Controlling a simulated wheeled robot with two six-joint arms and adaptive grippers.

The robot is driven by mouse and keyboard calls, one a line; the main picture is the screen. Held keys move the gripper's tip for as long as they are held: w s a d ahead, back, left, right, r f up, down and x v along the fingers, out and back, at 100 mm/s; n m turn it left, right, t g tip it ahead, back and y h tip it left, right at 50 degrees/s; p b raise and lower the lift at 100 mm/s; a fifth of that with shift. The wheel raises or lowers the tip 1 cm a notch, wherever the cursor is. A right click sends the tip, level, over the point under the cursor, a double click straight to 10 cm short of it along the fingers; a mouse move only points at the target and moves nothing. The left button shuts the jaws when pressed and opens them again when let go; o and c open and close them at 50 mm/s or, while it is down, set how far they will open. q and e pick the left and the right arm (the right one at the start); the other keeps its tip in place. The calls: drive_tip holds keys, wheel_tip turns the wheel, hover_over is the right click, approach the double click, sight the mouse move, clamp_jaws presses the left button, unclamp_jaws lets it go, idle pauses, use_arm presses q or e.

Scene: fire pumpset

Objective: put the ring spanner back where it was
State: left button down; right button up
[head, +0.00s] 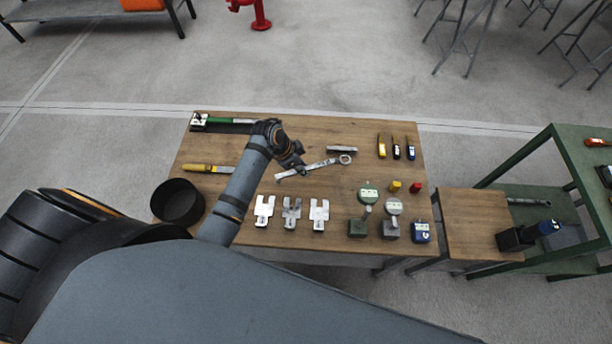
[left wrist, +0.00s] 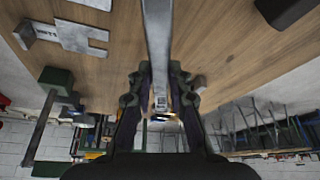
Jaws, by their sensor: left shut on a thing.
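The ring spanner (head: 321,165) is a long silver tool over the middle of the wooden table (head: 290,238), its ring end pointing right. My left gripper (head: 301,169) is shut on its shaft. In the left wrist view the spanner (left wrist: 158,45) runs between the two fingers of the left gripper (left wrist: 158,82). Whether the spanner touches the tabletop is hard to tell. My right gripper is not in view.
A short silver bar (head: 341,149) lies just behind the spanner. Slotted plates (head: 291,212) lie in front, and gauges on stands (head: 391,215) stand front right. A yellow-handled tool (head: 206,168) and black round bin (head: 178,202) are left. Screwdriver-like tools (head: 396,148) lie back right.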

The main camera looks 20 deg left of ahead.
sight(307, 180)
use_arm(q)
drive_tip(key=shift+f, duration=1.05)
wheel_tip(307, 180, down, 3)
drive_tip(key=shift+f, duration=0.2)
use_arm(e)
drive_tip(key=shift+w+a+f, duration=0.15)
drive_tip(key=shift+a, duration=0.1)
use_arm(q)
drive_tip(key=shift+f, duration=0.15)
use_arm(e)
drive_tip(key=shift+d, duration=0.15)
use_arm(q)
drive_tip(key=c, duration=1.3)
unclamp_jaws()
drive_tip(key=v, duration=1.2)
drive_tip(key=shift+p, duration=0.35)
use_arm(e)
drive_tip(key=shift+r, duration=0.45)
